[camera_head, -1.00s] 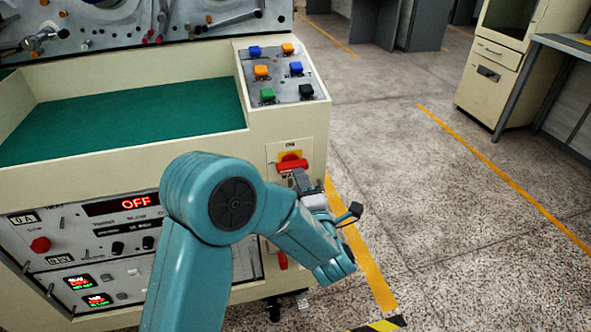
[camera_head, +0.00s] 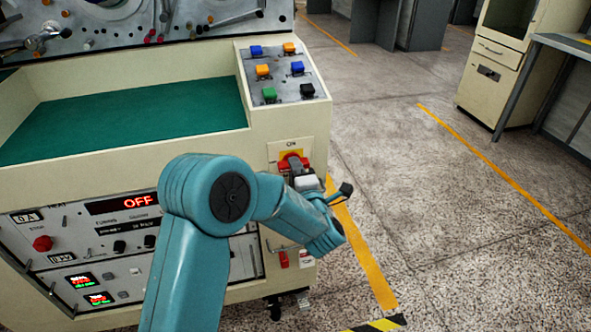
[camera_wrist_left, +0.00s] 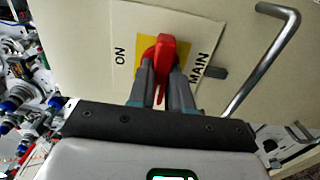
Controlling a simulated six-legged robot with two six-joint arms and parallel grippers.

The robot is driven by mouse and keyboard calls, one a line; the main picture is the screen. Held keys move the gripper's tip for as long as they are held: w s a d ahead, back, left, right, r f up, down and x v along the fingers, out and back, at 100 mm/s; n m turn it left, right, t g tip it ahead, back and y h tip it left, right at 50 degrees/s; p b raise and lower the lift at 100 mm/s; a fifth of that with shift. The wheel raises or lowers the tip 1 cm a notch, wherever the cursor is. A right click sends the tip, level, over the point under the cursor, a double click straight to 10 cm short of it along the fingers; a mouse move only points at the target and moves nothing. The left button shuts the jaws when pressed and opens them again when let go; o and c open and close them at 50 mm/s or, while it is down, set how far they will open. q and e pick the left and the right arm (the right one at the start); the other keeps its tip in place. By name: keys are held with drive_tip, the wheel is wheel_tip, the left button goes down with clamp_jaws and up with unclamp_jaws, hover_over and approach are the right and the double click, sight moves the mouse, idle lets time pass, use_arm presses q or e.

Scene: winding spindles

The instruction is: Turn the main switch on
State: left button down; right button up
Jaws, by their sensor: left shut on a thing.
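The main switch is a red rotary handle (camera_head: 290,161) on a yellow square, on the cream front panel of the machine below the button panel. In the left wrist view the red handle (camera_wrist_left: 160,60) lies between the two fingers of my left gripper (camera_wrist_left: 162,85), which is shut on it. The handle runs roughly up and down in that view, between the printed words ON and MAIN. My left gripper (camera_head: 295,172) also shows in the head view, partly hidden by my own wrist. The display (camera_head: 122,206) reads OFF. My right gripper is not in view.
A metal bar handle (camera_wrist_left: 268,60) sticks out beside the switch plate. A panel with several coloured buttons (camera_head: 282,72) lies above the switch, beside a green work surface (camera_head: 125,118). The floor to the right is open, with yellow lines (camera_head: 500,180).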

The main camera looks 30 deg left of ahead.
use_arm(q)
drive_tip(key=shift+m, duration=0.4)
drive_tip(key=shift+m+b, duration=0.3)
drive_tip(key=shift+m, duration=0.3)
drive_tip(key=m, duration=0.2)
drive_tip(key=shift+m, duration=0.3)
drive_tip(key=m, duration=0.4)
drive_tip(key=shift+m, duration=0.3)
drive_tip(key=m+p, duration=0.1)
drive_tip(key=m, duration=0.3)
drive_tip(key=shift+r, duration=0.1)
drive_tip(key=shift+m+p, duration=0.9)
drive_tip(key=shift+m, duration=1.5)
